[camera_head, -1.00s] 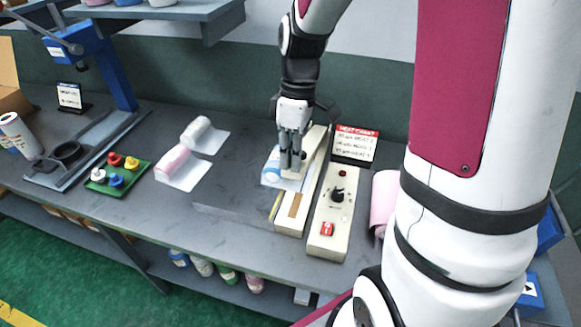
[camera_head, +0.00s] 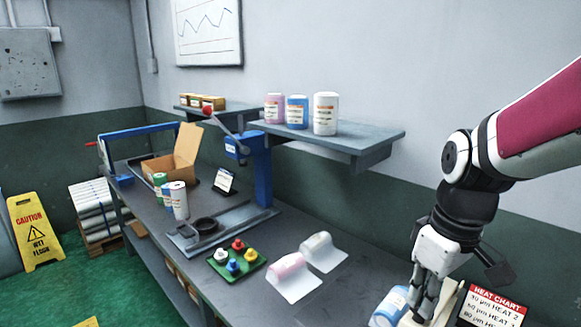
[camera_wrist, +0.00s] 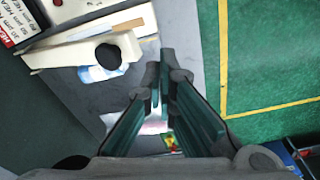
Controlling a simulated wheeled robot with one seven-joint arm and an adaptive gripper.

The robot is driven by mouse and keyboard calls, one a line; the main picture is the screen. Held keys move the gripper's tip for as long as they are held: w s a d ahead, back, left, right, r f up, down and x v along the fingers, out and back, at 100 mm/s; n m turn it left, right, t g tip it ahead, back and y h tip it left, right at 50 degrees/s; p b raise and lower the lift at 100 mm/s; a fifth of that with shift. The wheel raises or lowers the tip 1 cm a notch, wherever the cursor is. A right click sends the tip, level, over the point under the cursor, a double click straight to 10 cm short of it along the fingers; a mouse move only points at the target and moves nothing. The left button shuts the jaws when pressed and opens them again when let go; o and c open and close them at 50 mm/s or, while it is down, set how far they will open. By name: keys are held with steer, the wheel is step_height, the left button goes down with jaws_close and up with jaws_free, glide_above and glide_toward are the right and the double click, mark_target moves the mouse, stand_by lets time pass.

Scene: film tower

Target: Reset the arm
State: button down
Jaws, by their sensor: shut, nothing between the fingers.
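My gripper (camera_head: 426,290) hangs fingers down above the right part of the workbench in the head view, its fingers together and empty. A blue-and-white roll (camera_head: 390,306) lies just left of the fingertips; whether they touch it cannot be told. In the wrist view my gripper (camera_wrist: 165,75) shows its fingers close together, with the roll (camera_wrist: 100,73) to their left. The cream sealer (camera_wrist: 85,50) with a dark round knob stands beside the roll, partly cut off in the head view.
The heat chart (camera_head: 492,308) stands right of my gripper. Two film rolls (camera_head: 290,275) (camera_head: 322,250) and a green tray (camera_head: 237,264) of coloured knobs lie to the left. A shelf (camera_head: 370,138) with several jars hangs behind. A blue press (camera_head: 262,170) stands on the bench.

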steer(key=s+a+r+m+t, duration=0.2)
steer(key=s+r+m+t, duration=0.2)
steer(key=s+r+m, duration=0.2)
steer(key=s+r, duration=0.2)
steer(key=s, duration=0.1)
steer(key=shift+s+a+r+t+h, duration=0.25)
steer(key=shift+r+t+h, duration=0.05)
steer(key=shift+t, duration=0.1)
stand_by(1.6)
